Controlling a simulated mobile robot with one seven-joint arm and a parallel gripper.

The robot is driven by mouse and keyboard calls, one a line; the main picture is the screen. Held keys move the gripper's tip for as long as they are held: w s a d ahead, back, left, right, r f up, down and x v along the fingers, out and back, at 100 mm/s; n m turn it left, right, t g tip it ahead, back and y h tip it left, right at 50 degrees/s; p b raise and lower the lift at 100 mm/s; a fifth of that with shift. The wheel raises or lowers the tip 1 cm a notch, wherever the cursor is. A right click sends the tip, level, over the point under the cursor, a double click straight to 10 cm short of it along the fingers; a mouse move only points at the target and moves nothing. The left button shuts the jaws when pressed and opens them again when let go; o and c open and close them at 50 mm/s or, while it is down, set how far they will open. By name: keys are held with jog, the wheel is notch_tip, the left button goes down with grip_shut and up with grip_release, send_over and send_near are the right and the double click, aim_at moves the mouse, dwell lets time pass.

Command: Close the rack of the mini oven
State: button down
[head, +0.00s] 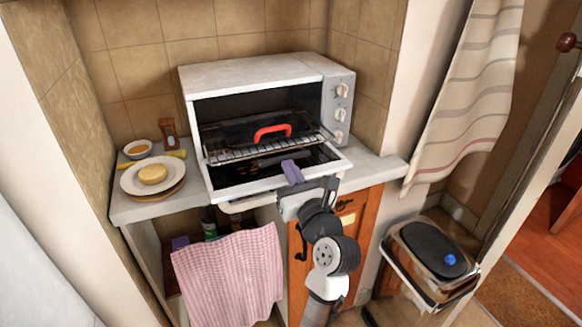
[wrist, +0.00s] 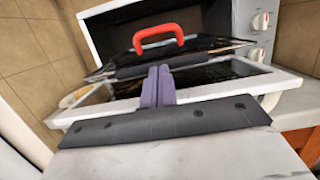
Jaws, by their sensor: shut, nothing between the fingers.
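The white mini oven (head: 255,72) stands on the counter with its door (head: 235,187) folded down toward me. Its wire rack (head: 245,152) sticks out of the cavity over the lowered door. A dark pan or lid with a red handle (head: 272,131) sits on the rack; the red handle also shows in the wrist view (wrist: 158,36). My gripper (head: 292,172) is shut, with its purple fingers together and nothing between them. It is over the front part of the open door, in front of the rack. In the wrist view the fingertips (wrist: 158,72) point at the rack's front; I cannot tell whether they touch it.
A plate (head: 130,184) with a round yellow food, a small bowl (head: 138,149) and a wooden grinder (head: 168,132) stand left of the oven. A checked towel (head: 228,275) hangs below the counter. A bin (head: 432,255) stands on the floor at right.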

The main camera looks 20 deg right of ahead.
aim_at(279, 151)
jog(key=shift+w, duration=0.1)
jog(key=w+p, duration=0.1)
jog(key=w, duration=0.2)
jog(key=shift+w+r+p, duration=0.15)
jog(key=shift+p, duration=0.15)
jog(key=shift+w, duration=0.4)
jog(key=shift+f, duration=0.2)
